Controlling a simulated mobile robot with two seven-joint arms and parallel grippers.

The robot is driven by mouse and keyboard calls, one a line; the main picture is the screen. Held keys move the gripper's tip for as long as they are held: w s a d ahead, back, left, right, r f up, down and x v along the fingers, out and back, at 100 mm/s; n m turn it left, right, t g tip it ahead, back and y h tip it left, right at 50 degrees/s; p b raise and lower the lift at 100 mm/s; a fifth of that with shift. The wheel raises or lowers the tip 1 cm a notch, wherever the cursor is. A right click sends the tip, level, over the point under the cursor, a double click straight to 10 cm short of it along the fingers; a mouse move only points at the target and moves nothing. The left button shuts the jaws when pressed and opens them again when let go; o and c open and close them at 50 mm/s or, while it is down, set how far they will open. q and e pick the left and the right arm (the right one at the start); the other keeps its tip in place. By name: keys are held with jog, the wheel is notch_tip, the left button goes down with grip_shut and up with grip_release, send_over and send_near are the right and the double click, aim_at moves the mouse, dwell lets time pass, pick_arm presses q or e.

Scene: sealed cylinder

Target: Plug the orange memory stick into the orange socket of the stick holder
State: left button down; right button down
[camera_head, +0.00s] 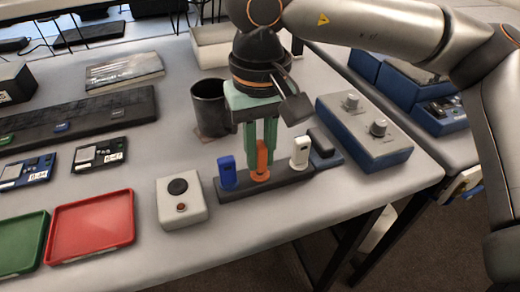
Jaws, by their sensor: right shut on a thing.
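The dark stick holder (284,183) lies on the grey table. A blue stick (227,172) stands upright at its left and a white stick (299,151) stands upright at its right. The orange socket (260,177) is between them. My right gripper (262,143) points down over the holder, its green fingers shut on the orange memory stick (262,158). The stick is upright, with its lower end at the orange socket. I cannot tell whether it is inside the socket or just above it. My left gripper is not in view.
A white box with a black button (182,199) stands left of the holder. A black cup (211,107) is behind it. A blue-grey box with knobs (363,133) is at the right. Red (92,226) and green (22,240) trays lie at the front left.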

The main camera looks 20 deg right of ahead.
aim_at(260, 144)
dwell(1.0)
jog(key=shift+f+b, duration=0.6)
jog(key=shift+f, duration=0.05)
jog(key=c, duration=0.7)
grip_release()
jog(key=shift+c, duration=0.2)
jog(key=shift+r, duration=0.1)
notch_tip(260, 144, up, 11)
jog(key=p, duration=0.2)
jog(key=shift+r+p, duration=0.2)
jog(key=shift+p, duration=0.1)
jog(key=shift+r, duration=0.45)
